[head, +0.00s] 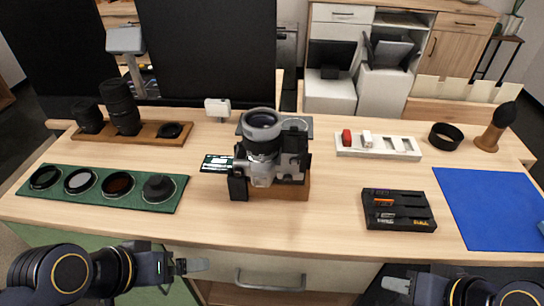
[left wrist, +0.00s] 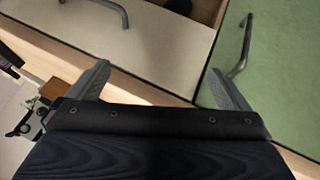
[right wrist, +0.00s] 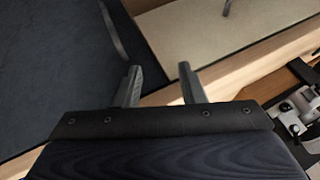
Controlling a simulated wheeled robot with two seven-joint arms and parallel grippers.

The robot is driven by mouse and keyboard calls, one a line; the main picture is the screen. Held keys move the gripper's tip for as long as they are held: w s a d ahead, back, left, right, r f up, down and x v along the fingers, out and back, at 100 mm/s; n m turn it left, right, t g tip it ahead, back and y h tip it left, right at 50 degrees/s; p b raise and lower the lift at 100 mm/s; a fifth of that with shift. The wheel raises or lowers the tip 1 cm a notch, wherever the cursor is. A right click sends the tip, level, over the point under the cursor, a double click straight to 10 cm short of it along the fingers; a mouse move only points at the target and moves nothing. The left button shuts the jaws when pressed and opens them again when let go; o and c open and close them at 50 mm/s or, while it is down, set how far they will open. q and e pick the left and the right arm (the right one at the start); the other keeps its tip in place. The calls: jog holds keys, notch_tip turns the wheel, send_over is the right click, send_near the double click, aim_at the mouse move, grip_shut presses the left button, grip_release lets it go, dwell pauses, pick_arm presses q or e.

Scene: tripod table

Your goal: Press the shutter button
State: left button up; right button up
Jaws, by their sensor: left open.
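A silver-and-black camera (head: 262,172) stands on a brown block (head: 292,190) near the middle of the table (head: 335,215), its large lens (head: 262,130) pointing up. Part of the camera also shows at the right edge of the right wrist view (right wrist: 300,112). I cannot make out the shutter button clearly. My left gripper (head: 190,266) is open and empty in front of the table's front edge, left of the camera. My right gripper (head: 396,285) is also in front of that edge, right of the camera; its fingers are apart with nothing between them in the right wrist view (right wrist: 158,75).
A green mat (head: 105,202) with several round filters lies left. Lenses stand on a wooden board (head: 150,140) behind it. A black battery tray (head: 398,222), a white tray (head: 380,153), a black ring (head: 445,137) and a blue cloth (head: 492,208) lie right. Drawer handles (head: 270,287) project below the table edge.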

dwell(0.3)
grip_shut()
dwell(1.6)
